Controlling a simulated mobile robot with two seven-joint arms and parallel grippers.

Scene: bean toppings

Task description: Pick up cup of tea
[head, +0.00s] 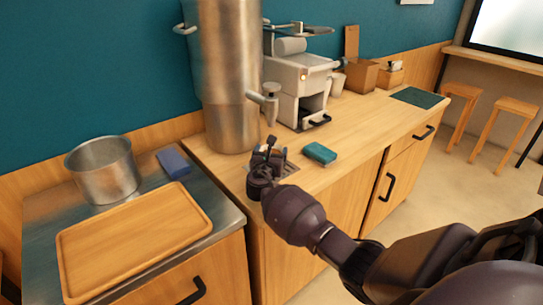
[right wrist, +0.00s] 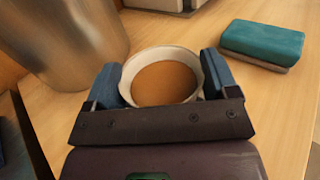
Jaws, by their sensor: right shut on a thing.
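The cup of tea (right wrist: 165,83) is a pale round cup filled with brown liquid, seen from above in the right wrist view. My right gripper (right wrist: 163,85) has its two blue-padded fingers on either side of the cup, shut on it. In the head view my right gripper (head: 267,160) is over the front edge of the wooden counter, beside the tall metal dispenser; it hides most of the cup there. Whether the cup touches the counter is hard to tell. My left gripper is not in view.
The tall metal dispenser (head: 229,80) stands just behind the gripper. A teal sponge (head: 319,153) lies to its right. A coffee machine (head: 300,85) stands farther back. At left are a metal pot (head: 103,172), blue block (head: 173,162) and wooden tray (head: 135,240).

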